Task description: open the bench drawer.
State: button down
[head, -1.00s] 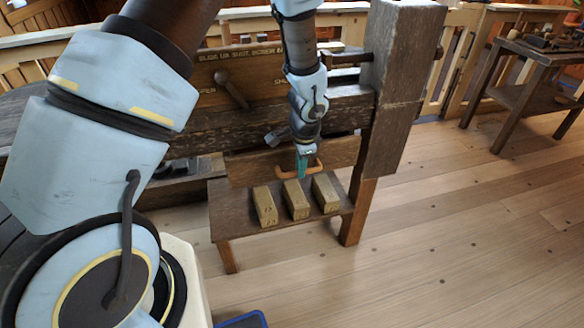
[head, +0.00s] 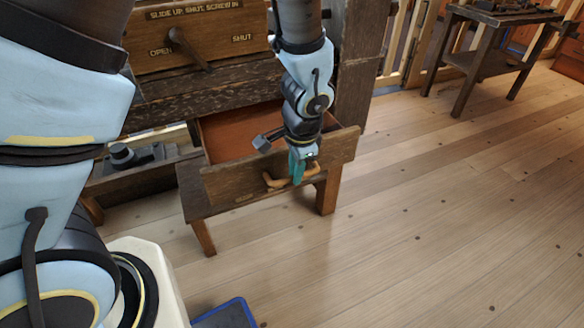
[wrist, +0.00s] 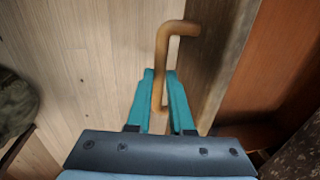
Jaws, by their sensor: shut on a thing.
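The bench drawer (head: 225,182) is pulled out from under the wooden bench, and its reddish inside shows in the head view. The part of the inside that I can see looks bare; my arm hides some of it. A tan bar handle (head: 275,182) is on the drawer's front. My gripper (head: 297,170) is at the handle with its teal fingers. In the wrist view my gripper (wrist: 160,100) is shut on the handle (wrist: 162,60), one finger on each side. The drawer's inside (wrist: 276,60) shows at the right there.
The bench (head: 200,85) has a panel with a wooden lever (head: 185,45) between OPEN and SHUT markings. A side table (head: 480,50) is at the far right. A blue-edged item (head: 228,314) lies below. The floor at right is clear.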

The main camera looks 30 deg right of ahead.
jog(key=c, duration=0.8)
grip_release()
notch_tip(320, 180, up, 11)
jog(key=s, duration=0.2)
jog(key=shift+a+f+p, duration=0.15)
jog(key=shift+f+p, duration=0.05)
jog(key=shift+p, duration=0.2)
jog(key=w+a+r+n+p, duration=0.35)
jog(key=w+a+n, duration=0.3)
jog(key=a, duration=0.45)
jog(key=w+a+r+n+p, duration=0.2)
jog(key=w+a+r+n, duration=0.4)
jog(key=a, duration=0.6)
jog(key=a+r+n+p, duration=0.1)
jog(key=a+n, duration=0.5)
jog(key=a, duration=0.4)
jog(key=shift+w+r+g, duration=0.25)
jog(key=shift+g, duration=0.05)
